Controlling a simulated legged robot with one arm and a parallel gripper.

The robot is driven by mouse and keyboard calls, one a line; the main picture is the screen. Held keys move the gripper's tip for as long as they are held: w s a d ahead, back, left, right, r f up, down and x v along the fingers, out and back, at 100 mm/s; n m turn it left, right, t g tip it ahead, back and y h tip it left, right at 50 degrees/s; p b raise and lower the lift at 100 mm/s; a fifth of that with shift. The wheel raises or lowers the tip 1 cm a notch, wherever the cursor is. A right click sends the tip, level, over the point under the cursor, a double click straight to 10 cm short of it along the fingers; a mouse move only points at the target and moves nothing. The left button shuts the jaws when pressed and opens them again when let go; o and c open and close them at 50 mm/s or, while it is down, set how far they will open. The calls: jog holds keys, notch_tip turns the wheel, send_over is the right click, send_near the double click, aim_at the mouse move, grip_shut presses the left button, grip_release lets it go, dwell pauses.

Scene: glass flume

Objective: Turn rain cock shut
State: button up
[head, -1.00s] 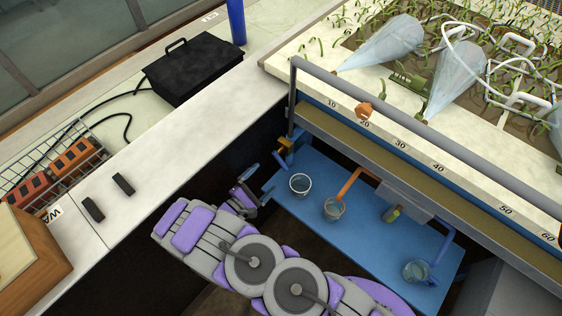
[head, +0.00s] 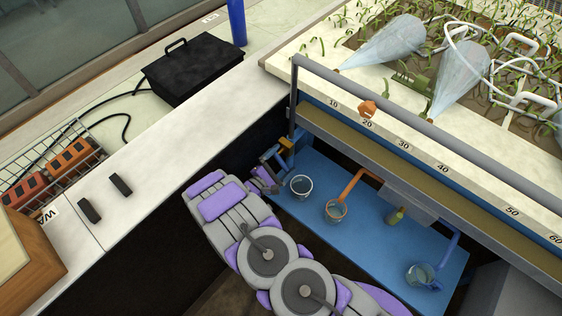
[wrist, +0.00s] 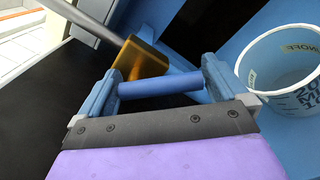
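The rain cock (head: 286,144) is at the flume's left end, with a brass-yellow body and a blue handle. In the wrist view its yellow body (wrist: 142,62) is just beyond my fingertips. The blue handle (wrist: 160,87) runs across the space between my two fingers, its ends close to them. My gripper (wrist: 160,75) has its fingers wide apart. I cannot tell whether either finger touches the handle. In the head view my gripper (head: 268,166) is right below the cock, and the handle is partly confused with the fingers.
A clear bucket (head: 301,187) stands on the blue shelf close to my gripper's right; it also shows in the wrist view (wrist: 285,80). Another bucket (head: 335,211) sits under an orange pipe. The grey flume rail (head: 400,130) runs above. The dark gap left of my arm is clear.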

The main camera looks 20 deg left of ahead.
jog(key=c, duration=1.1)
jog(key=shift+c, duration=0.2)
